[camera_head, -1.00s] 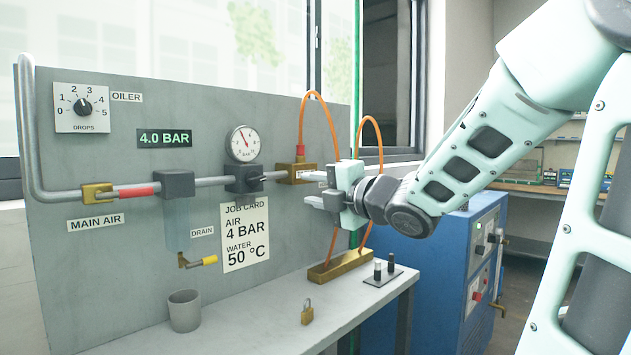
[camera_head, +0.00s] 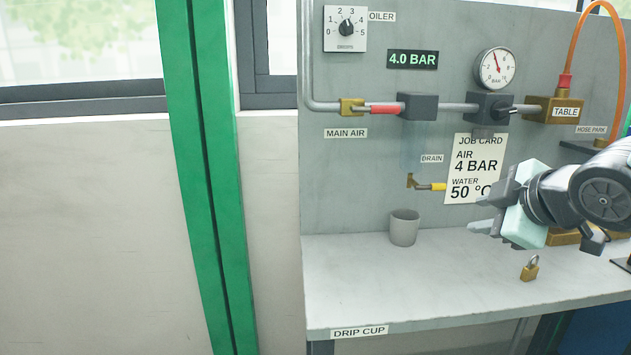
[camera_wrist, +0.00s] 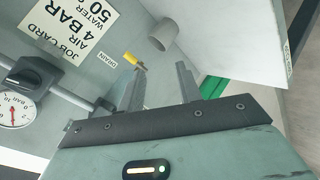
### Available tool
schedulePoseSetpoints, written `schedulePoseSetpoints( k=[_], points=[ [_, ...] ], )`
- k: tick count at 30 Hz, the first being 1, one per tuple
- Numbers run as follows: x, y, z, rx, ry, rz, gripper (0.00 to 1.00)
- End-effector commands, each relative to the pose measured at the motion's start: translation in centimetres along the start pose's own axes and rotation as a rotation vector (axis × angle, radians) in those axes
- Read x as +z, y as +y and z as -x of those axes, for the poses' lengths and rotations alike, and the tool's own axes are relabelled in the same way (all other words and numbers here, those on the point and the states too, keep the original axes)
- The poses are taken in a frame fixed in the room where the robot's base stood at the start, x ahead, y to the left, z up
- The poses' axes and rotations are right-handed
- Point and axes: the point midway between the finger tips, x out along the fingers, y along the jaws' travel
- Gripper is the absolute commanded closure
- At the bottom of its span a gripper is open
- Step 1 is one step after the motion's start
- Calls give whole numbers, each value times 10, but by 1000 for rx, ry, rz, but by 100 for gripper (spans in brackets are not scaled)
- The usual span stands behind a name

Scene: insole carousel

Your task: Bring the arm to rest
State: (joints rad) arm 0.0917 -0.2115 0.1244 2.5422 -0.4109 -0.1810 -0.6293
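My gripper (camera_head: 492,212) is in front of the grey panel (camera_head: 345,215), just right of the lower part of the job card (camera_head: 478,152) and above the bench top (camera_head: 400,285). It points to the left in the head view. In the wrist view its two fingers (camera_wrist: 160,82) stand apart with nothing held between them. The job card (camera_wrist: 65,28) and the yellow-handled drain valve (camera_wrist: 131,60) show beyond the fingers. The rest of my arm runs off the right edge of the head view.
A grey drip cup (camera_head: 404,228) and a brass padlock (camera_head: 530,268) stand on the bench. The pressure gauge (camera_head: 497,68) and pipe with the red-handled valve (camera_head: 384,110) are on the panel. An orange hose (camera_head: 572,45) loops at right. A green post (camera_head: 212,180) stands left.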

Motion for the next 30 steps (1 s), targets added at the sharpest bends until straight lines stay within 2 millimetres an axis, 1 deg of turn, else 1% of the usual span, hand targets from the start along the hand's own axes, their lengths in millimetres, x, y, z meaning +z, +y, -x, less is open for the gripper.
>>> schedulePoseSetpoints(
  k=[1, 2, 3, 5, 6, 9, 12, 14, 15, 17, 18, 26, 30],
  points=[
    [-14, -38, -3, -112, -33, -72, 65],
    [-19, -60, -2, -173, -63, -120, 65],
    [-25, -87, 2, -250, -108, -176, 65],
    [-32, -125, 11, -353, -180, -246, 65],
    [-35, -147, 18, -412, -229, -283, 65],
    [-39, -195, 41, -534, -350, -351, 65],
    [-40, -233, 67, -628, -469, -394, 65],
    [-39, -253, 83, -676, -541, -411, 65],
    [-38, -266, 95, -704, -590, -420, 65],
    [-36, -283, 113, -742, -663, -426, 65],
    [-44, -267, 120, -736, -661, -437, 65],
    [-68, -226, 150, -731, -655, -437, 65],
    [-84, -199, 171, -731, -654, -437, 65]
  ],
)
